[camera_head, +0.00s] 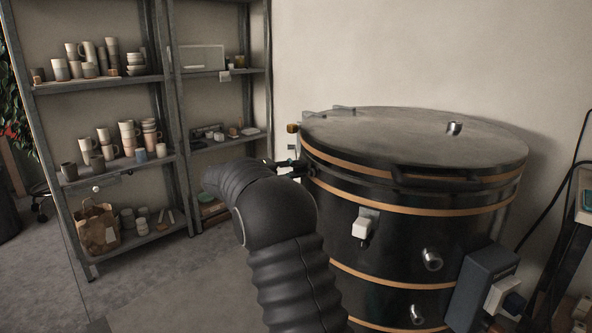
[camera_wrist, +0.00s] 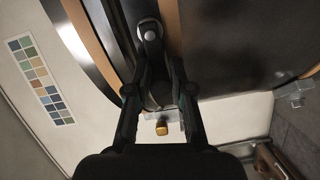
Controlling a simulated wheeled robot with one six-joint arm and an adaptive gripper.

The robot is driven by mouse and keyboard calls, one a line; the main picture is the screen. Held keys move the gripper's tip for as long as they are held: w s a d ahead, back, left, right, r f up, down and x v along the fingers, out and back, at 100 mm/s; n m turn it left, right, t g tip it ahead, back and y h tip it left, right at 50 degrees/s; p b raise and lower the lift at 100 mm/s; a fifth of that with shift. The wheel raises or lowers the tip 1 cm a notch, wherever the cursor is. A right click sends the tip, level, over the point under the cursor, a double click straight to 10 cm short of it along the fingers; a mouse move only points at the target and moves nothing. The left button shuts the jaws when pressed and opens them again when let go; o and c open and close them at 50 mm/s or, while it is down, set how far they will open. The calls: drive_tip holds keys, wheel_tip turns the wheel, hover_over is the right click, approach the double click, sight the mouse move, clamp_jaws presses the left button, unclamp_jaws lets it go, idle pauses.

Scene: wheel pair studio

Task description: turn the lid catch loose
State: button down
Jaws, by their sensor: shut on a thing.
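The lid catch (camera_wrist: 150,33) is a dark lever with a round silver pivot, on the side of a black kiln (camera_head: 350,190) with copper-coloured bands. My gripper (camera_wrist: 158,72) is shut on the catch's lever, with one finger on each side of it. In the head view my gripper (camera_head: 285,166) is at the kiln's left side, just below the lid (camera_head: 400,135), partly hidden behind my arm. The lid lies flat on the kiln. The catch itself cannot be made out in the head view.
A brass-coloured knob (camera_wrist: 162,127) shows between my fingers in the wrist view. A metal shelf (camera_head: 110,84) with several cups stands at the left. A control box (camera_head: 482,285) is on the kiln's right side. Open floor lies at the lower left.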

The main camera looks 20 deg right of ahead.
drive_tip(key=c, duration=1)
unclamp_jaws()
drive_tip(key=shift+f, duration=0.35)
drive_tip(key=shift+c, duration=0.2)
drive_tip(key=shift+r, duration=0.15)
drive_tip(key=a, duration=1.2)
drive_tip(key=shift+s+r, duration=0.3)
drive_tip(key=shift+r, duration=0.05)
